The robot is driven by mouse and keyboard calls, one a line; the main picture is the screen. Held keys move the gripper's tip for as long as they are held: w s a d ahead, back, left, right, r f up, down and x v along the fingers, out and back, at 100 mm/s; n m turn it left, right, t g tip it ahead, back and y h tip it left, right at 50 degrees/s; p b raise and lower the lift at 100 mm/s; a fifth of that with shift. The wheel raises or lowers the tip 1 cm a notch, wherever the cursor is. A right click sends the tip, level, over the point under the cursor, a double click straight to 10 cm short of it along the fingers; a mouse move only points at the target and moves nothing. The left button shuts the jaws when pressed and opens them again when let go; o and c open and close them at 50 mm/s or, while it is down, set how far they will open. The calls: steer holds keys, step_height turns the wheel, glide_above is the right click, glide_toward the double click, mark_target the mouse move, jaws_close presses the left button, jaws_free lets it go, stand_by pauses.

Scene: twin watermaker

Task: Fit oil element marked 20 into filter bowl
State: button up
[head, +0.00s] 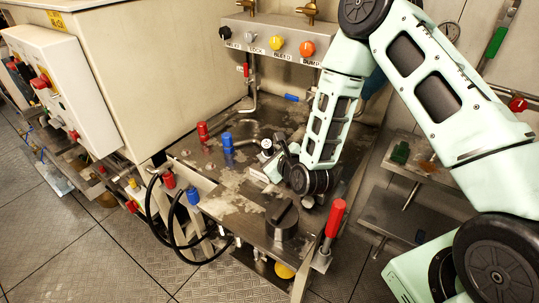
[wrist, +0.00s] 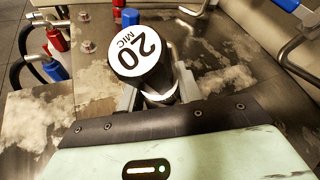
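The oil element (wrist: 140,52) has a white end face marked "20 MIC" and a dark rim. It stands between the fingers of my gripper (wrist: 158,88) in the wrist view, and the fingers look closed on its sides. In the head view my gripper (head: 268,166) is low over the stained metal bench top, partly hidden by its own wrist. The filter bowl cannot be made out for certain. A dark round fitting with a bar on top (head: 282,217) stands on the bench nearer the camera.
Red (head: 203,131) and blue (head: 228,142) fittings stand on the bench top (head: 225,185) left of my gripper. A red-handled lever (head: 335,217) rises at the front right. Black hoses (head: 172,225) loop off the left edge. A knob panel (head: 275,42) is behind.

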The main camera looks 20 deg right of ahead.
steer(key=c, duration=0.4)
steer(key=shift+r, duration=0.15)
step_height(320, 180, up, 10)
steer(key=shift+f+b, duration=0.1)
steer(key=shift+b, duration=0.35)
